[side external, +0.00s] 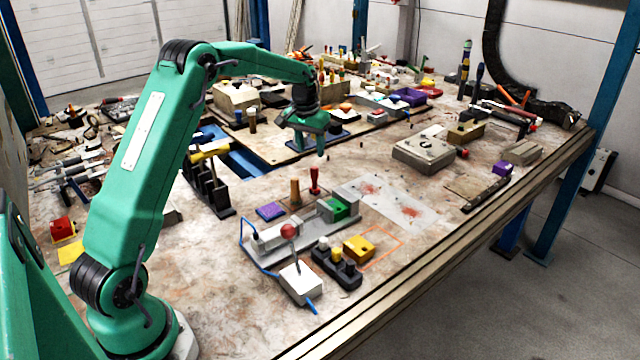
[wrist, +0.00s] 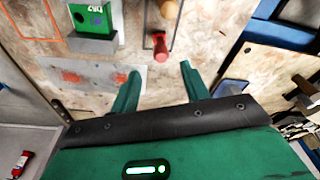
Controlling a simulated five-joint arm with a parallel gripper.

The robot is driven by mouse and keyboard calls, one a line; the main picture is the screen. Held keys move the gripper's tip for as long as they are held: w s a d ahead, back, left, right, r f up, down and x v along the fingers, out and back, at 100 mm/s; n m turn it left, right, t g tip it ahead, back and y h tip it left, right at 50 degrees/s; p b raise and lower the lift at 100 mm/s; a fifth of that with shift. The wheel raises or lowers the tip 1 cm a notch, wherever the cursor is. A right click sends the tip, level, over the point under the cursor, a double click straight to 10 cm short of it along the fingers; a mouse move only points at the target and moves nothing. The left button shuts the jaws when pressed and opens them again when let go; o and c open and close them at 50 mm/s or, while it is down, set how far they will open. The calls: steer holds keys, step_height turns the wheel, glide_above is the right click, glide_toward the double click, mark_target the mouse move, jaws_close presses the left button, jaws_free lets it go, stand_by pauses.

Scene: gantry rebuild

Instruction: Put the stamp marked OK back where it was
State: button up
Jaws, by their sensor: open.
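A red-handled stamp (side external: 315,182) stands upright on the table, beside a wooden-handled stamp (side external: 295,192). In the wrist view the red stamp (wrist: 160,47) shows just beyond and between my fingertips, with the wooden one (wrist: 168,10) farther up. No OK mark is legible on either, so I cannot tell which one bears it. My gripper (side external: 310,146) is open and empty, above and behind the red stamp in the side view. In the wrist view its two green fingers (wrist: 160,71) are spread apart. Dark outline lines run on the board near the stamps.
A green block (side external: 340,207) on a grey fixture, a purple pad (side external: 270,211) and a yellow block (side external: 358,247) beside an orange outline (side external: 392,240) stand nearby. A pale sheet with red smudges (side external: 408,211) lies right. A grey box (side external: 425,155) stands farther back.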

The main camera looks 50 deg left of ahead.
steer(key=s+d+r+m+t, duration=0.2)
steer(key=s+d+r, duration=1.1)
steer(key=s+d, duration=0.1)
steer(key=s+d+f+m+t, duration=0.1)
steer(key=s+d, duration=0.3)
steer(key=s, duration=0.5)
steer(key=s+d+f+m, duration=0.1)
steer(key=s+d, duration=0.3)
steer(key=s, duration=0.5)
steer(key=shift+d+f+t+h, duration=0.2)
steer(key=shift+d+t+h, duration=0.1)
steer(key=shift+t+h, duration=0.1)
steer(key=shift+o, duration=0.5)
steer(key=shift+w+m, duration=0.1)
steer(key=shift+m, duration=0.2)
